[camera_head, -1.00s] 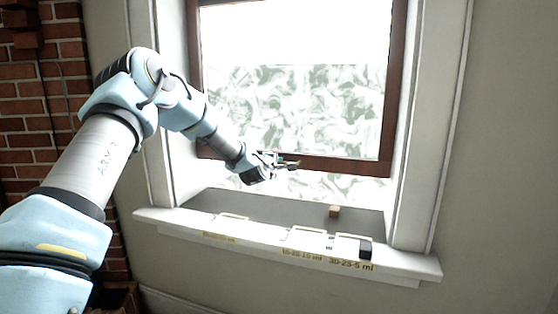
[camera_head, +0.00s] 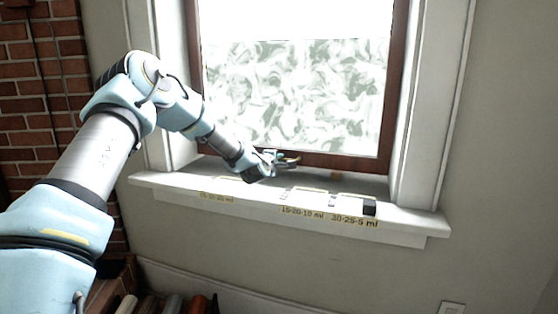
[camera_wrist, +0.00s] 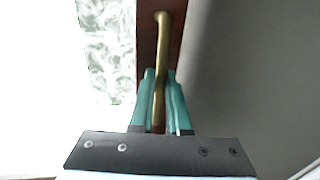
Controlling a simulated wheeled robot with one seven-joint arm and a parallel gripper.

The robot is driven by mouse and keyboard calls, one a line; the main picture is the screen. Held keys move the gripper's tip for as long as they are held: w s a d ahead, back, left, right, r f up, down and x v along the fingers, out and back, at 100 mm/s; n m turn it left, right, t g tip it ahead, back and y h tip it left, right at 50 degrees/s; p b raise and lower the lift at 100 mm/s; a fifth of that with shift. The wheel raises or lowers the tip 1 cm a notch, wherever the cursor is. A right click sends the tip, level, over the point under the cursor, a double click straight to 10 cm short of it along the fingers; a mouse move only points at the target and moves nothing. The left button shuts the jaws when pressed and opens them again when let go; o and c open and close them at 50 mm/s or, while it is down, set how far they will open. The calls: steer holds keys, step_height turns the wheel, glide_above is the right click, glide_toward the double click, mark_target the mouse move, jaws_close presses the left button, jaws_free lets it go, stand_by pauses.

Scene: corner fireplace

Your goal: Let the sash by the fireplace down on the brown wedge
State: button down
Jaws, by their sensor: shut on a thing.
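The sash (camera_head: 345,162) is a brown wooden frame around patterned glass, low in the window above the sill. My gripper (camera_head: 285,160) is at its bottom rail, left of the rail's middle. In the wrist view, the teal fingers of my gripper (camera_wrist: 160,80) are shut on a brass handle (camera_wrist: 162,35) in front of the brown rail (camera_wrist: 147,45). The brown wedge (camera_head: 337,176) is a small block on the sill, right of my gripper and just under the rail. Whether rail and wedge touch is too small to tell. The wedge does not show in the wrist view.
The white sill (camera_head: 410,222) carries pale outlined marks and printed labels (camera_head: 302,212). A small black block (camera_head: 369,207) stands at its right part. A brick wall (camera_head: 30,110) is at the left, with several books (camera_head: 172,304) below.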

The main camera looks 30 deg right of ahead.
steer(key=shift+s+f, duration=0.1)
steer(key=shift+f, duration=0.3)
steer(key=c, duration=1.2)
jaws_free()
steer(key=shift+o, duration=0.2)
steer(key=shift+r, duration=0.1)
steer(key=shift+r, duration=0.15)
steer(key=v, duration=1)
steer(key=shift+s+a, duration=0.2)
steer(key=shift+a, duration=0.1)
steer(key=shift+a, duration=0.1)
